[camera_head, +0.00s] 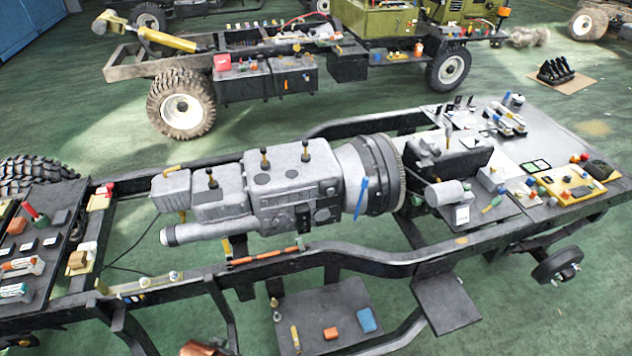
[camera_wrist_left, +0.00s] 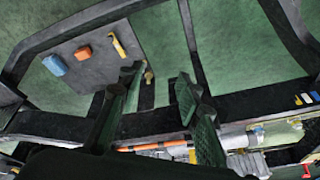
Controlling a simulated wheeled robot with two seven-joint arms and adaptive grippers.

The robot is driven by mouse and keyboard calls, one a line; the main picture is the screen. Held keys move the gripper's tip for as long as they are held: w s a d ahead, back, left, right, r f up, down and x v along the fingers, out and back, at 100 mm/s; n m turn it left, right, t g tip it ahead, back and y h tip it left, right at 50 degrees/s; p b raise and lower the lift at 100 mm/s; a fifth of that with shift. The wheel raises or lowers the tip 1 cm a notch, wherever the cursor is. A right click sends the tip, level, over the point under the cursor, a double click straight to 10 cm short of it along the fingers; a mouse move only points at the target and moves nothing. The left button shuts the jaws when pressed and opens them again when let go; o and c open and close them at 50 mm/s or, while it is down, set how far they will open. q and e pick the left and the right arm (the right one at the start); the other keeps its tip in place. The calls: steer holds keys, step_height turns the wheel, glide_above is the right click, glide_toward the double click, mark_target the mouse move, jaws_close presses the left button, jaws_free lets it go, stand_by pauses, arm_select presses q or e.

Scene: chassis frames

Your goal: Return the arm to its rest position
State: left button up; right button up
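My left gripper (camera_wrist_left: 157,78) shows only in the left wrist view. Its two dark, ridged fingers stand apart with nothing between them. Behind and around the fingers lie the dark chassis rail and the lower step plate (camera_wrist_left: 75,62). Neither arm can be made out in the head view, and my right gripper is in neither view. The near chassis frame (camera_head: 380,262) spans the head view and carries a grey gearbox (camera_head: 290,178).
The step plate holds a blue block (camera_head: 367,320), an orange block (camera_head: 331,333) and a yellow-handled tool (camera_head: 295,338). Loose parts crowd the left panel (camera_head: 48,215) and right platform (camera_head: 545,150). Green floor (camera_head: 110,125) lies open between this frame and another vehicle chassis (camera_head: 345,68).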

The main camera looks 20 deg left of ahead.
arm_select(q)
step_height(320, 180, down, 31)
steer(key=s+d+g+b, duration=0.1)
steer(key=s, duration=0.2)
steer(key=s+f+m+g, duration=0.1)
steer(key=s+f, duration=1.6)
steer(key=s, duration=0.1)
steer(key=shift+s+d+h+b, duration=0.2)
steer(key=shift+s+h+b, duration=0.1)
steer(key=shift+b, duration=0.15)
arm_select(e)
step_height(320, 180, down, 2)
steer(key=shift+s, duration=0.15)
arm_select(q)
steer(key=shift+w, duration=0.1)
steer(key=shift+c, duration=0.4)
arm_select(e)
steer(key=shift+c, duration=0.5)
